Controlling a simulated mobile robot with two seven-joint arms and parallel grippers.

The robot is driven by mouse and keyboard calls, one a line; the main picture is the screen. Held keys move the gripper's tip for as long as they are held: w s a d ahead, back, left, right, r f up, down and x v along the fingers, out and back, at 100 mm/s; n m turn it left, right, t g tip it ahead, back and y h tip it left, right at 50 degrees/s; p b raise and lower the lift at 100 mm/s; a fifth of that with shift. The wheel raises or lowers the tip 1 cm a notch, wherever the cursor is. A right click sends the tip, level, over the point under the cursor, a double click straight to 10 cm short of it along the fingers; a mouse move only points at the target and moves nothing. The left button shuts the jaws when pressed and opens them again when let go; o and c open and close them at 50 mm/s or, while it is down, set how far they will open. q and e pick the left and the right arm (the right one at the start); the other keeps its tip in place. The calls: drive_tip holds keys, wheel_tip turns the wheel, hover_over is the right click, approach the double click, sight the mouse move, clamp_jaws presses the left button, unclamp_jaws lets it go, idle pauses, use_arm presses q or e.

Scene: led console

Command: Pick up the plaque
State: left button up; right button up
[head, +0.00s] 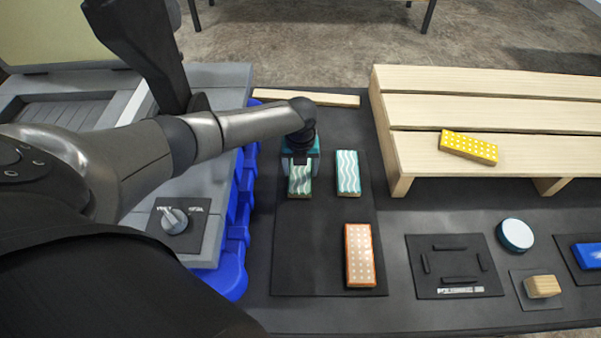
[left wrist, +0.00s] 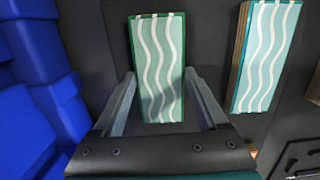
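A green plaque with white wavy lines (head: 300,183) lies on the dark mat (head: 310,255), just below my left gripper (head: 301,164). In the left wrist view, this plaque (left wrist: 158,62) lies between the two open fingers of my left gripper (left wrist: 160,74), with a gap on each side. A teal plaque with wavy lines (head: 348,173) lies to its right, and also shows in the left wrist view (left wrist: 264,55). An orange dotted plaque (head: 359,256) lies nearer on the mat. A yellow dotted plaque (head: 468,147) lies on the wooden rack. My right gripper is out of view.
The slatted wooden rack (head: 480,113) stands at the back right. A blue bin (head: 228,270) borders the mat on the left. A grey panel with a knob (head: 174,221) is at left. A round teal disc (head: 515,235), wooden block (head: 543,286) and blue block (head: 588,255) are at right.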

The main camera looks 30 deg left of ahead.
use_arm(q)
drive_tip(key=c, duration=0.8)
drive_tip(key=shift+c, duration=0.2)
drive_tip(key=shift+r, duration=0.2)
